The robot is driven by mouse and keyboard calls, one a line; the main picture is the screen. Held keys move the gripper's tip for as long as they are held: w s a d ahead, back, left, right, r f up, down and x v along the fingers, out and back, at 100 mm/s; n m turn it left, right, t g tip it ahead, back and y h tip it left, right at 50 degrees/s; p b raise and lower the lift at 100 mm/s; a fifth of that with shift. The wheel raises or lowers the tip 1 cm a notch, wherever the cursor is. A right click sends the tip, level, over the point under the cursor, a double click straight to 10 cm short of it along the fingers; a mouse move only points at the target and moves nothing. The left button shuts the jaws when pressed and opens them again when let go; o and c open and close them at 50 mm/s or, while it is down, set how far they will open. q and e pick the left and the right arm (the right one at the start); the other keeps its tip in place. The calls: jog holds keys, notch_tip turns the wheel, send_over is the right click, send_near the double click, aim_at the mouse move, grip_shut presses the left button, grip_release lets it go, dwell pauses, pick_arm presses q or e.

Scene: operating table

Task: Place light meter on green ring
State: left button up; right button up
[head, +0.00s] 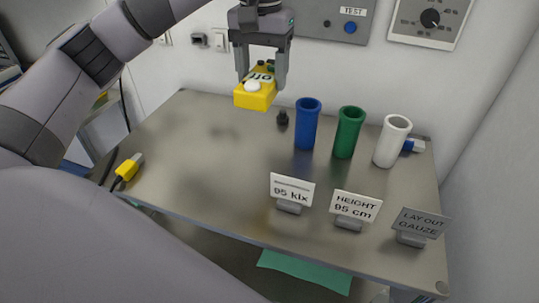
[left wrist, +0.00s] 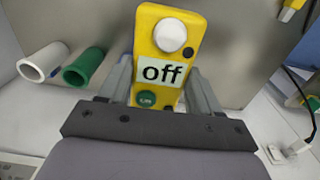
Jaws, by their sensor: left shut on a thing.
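The light meter (head: 255,92) is a yellow box with a white dome, held above the left part of the metal table (head: 205,165). My left gripper (head: 262,82) is shut on it, one finger on each side. In the left wrist view the meter (left wrist: 178,62) shows its white dome, a display reading "off" and a green button. I cannot make out a green ring on the tabletop in either view. A green tube (head: 348,132) stands at the right part of the table, apart from the meter. My right gripper is not in view.
A blue tube (head: 306,125) and a white tube (head: 391,141) flank the green one. A small black object (head: 282,118) is left of them. Signs reading "95 klx" (head: 292,188), "HEIGHT 95 cm" (head: 355,206) and "LAY OUT GAUZE" (head: 420,223) line the front. The table's left-middle is clear.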

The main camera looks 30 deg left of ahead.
pick_arm(q)
notch_tip(320, 180, down, 15)
jog(key=shift+r+b, duration=0.15)
jog(key=shift+b, duration=0.9)
notch_tip(320, 180, down, 5)
jog(key=shift+r, duration=0.1)
jog(key=shift+f, duration=0.25)
jog(key=o, duration=1.2)
jog(key=shift+r, duration=0.1)
